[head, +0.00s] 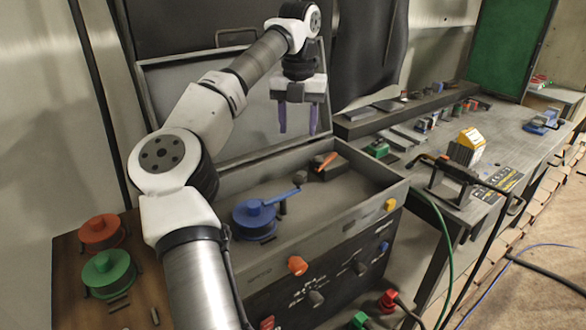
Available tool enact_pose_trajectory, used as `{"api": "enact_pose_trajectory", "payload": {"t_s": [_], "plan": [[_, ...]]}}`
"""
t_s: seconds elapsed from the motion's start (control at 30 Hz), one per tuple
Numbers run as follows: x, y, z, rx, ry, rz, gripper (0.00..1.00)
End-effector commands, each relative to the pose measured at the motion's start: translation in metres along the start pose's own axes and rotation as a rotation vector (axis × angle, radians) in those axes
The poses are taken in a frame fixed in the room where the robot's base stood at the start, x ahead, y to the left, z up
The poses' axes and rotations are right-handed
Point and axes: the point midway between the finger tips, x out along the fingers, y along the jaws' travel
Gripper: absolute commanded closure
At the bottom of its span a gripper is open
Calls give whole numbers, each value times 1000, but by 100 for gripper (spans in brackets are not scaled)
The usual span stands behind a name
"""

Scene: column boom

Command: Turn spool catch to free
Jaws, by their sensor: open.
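A blue spool (256,218) sits inside the open case (350,205), near its left end. A blue lever (281,198) reaches from beside the spool to the upper right, near a small dark post. An orange lever (326,161) sits tilted on a dark block farther back in the case. No readable mark shows which of these is the spool catch or where its free position lies. My gripper (297,126) hangs above the back of the case with its two purple fingers pointing down, apart and empty. It touches nothing.
A red spool (102,232) and a green spool (110,272) stand on the brown surface at left. The case front carries knobs, including an orange one (297,265). The raised lid (190,90) stands behind. A cluttered bench (500,150) is at right. Cables lie on the floor.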

Motion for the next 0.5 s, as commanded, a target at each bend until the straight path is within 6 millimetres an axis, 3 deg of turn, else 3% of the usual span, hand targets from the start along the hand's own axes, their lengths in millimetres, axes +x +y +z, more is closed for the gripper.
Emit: {"api": "enact_pose_trajectory", "payload": {"t_s": [0.5], "plan": [[98, -1, 0, 4, 2, -6, 52]]}}
